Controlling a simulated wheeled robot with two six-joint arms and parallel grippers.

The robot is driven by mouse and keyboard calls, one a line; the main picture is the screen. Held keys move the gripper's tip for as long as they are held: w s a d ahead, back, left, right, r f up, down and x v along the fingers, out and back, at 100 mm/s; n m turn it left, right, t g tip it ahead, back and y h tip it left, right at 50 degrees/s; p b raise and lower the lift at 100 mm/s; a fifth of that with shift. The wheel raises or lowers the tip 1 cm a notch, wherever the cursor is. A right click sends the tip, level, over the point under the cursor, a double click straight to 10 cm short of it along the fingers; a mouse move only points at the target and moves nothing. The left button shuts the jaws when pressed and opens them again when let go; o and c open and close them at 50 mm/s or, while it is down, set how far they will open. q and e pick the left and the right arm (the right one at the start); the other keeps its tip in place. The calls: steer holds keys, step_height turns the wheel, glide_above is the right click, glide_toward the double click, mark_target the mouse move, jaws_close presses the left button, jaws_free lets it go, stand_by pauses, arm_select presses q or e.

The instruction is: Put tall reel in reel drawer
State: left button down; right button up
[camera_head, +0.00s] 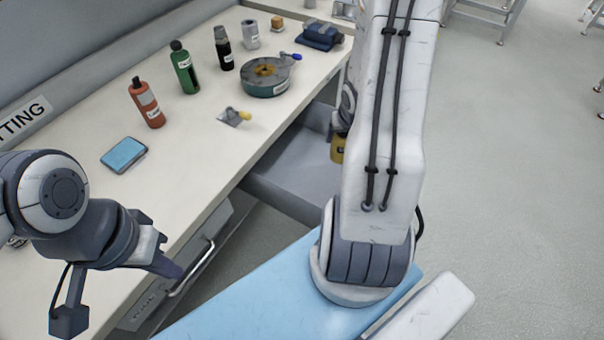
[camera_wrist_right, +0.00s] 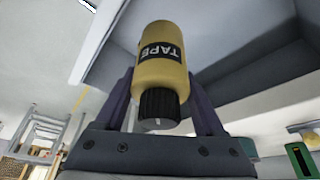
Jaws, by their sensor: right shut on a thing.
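A yellow cylinder with a black cap and a label reading TAPE, which fits the tall reel (camera_wrist_right: 163,75), is between the fingers of my right gripper (camera_wrist_right: 165,100), which is shut on it. In the head view a small part of the yellow reel (camera_head: 338,149) shows beside my right arm, which hides the rest and the gripper. An open grey drawer (camera_head: 290,185) juts from the bench; the reel appears at its right end, its height above the drawer floor unclear. The drawer's label is not visible. My left gripper (camera_head: 160,258) is beside the bench front; its finger gap is unclear.
The bench top (camera_head: 190,150) holds an orange bottle (camera_head: 147,103), a green bottle (camera_head: 184,68), a dark bottle (camera_head: 223,48), a round green tray (camera_head: 266,78) and a blue pad (camera_head: 124,154). A shut drawer with a metal handle (camera_head: 194,268) is nearer me. Open floor lies right.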

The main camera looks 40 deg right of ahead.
steer(key=shift+w+a+f+b, duration=0.75)
steer(key=shift+w+a+f, duration=0.25)
steer(key=shift+w+f, duration=0.75)
steer(key=shift+w+a+f+b, duration=0.75)
steer(key=shift+w+a+f, duration=0.25)
steer(key=shift+w+f, duration=0.8)
steer(key=shift+w+a+f+b, duration=0.9)
steer(key=shift+w+f, duration=0.55)
steer(key=shift+f, duration=0.6)
steer(key=shift+a+f, duration=0.1)
steer(key=shift+f, duration=0.15)
steer(key=o, duration=1.5)
steer(key=shift+o, duration=0.2)
